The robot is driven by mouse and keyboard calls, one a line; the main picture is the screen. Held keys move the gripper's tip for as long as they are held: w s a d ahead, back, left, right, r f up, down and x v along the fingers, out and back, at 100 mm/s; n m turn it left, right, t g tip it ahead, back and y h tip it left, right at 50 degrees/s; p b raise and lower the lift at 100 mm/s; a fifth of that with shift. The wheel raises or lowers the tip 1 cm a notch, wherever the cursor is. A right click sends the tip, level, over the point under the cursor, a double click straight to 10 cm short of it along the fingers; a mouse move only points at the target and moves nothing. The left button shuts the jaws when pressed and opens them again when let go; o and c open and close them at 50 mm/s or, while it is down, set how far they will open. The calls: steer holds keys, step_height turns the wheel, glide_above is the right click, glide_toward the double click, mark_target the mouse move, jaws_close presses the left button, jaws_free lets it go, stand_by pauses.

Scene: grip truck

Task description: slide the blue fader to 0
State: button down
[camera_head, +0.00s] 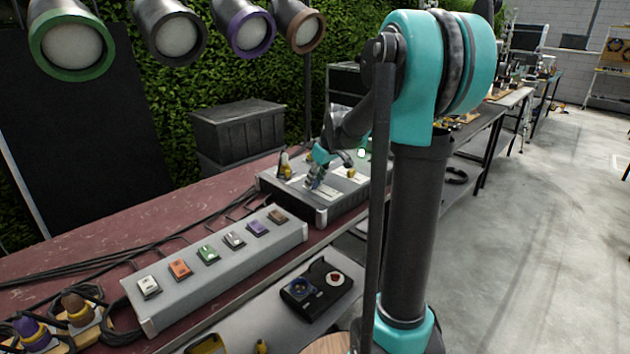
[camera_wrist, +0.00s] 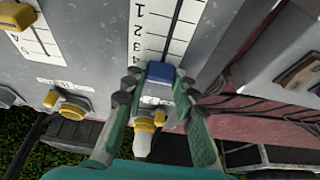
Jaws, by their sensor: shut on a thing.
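The blue fader cap (camera_wrist: 160,72) shows in the wrist view on a dark slot beside a white scale (camera_wrist: 150,25). The numbers 1 to 4 run down the scale, and the cap sits near the 4 end. My gripper (camera_wrist: 158,86) is shut on the blue fader, with one teal finger on each side of it. In the head view my gripper (camera_head: 316,181) is low over the grey mixer console (camera_head: 325,212). The fader cap is too small to make out there.
Beside it are another scale (camera_wrist: 32,38) and a yellow knob (camera_wrist: 70,107). A grey switch box (camera_head: 225,278) with several coloured switches stands in front of the console on the red table (camera_head: 150,225). A small black box (camera_head: 318,290) lies on a lower surface.

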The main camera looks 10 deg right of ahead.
mark_target(331, 197)
steer(key=shift+s, duration=0.1)
steer(key=s+d, duration=0.1)
steer(key=s, duration=0.1)
steer(key=s+d, duration=0.4)
steer(key=shift+s, duration=0.3)
steer(key=c, duration=1.2)
jaws_free()
steer(key=shift+r, duration=0.15)
steer(key=v, duration=1.1)
steer(key=shift+r, duration=0.35)
steer(key=shift+s+f, duration=0.1)
steer(key=shift+s, duration=0.1)
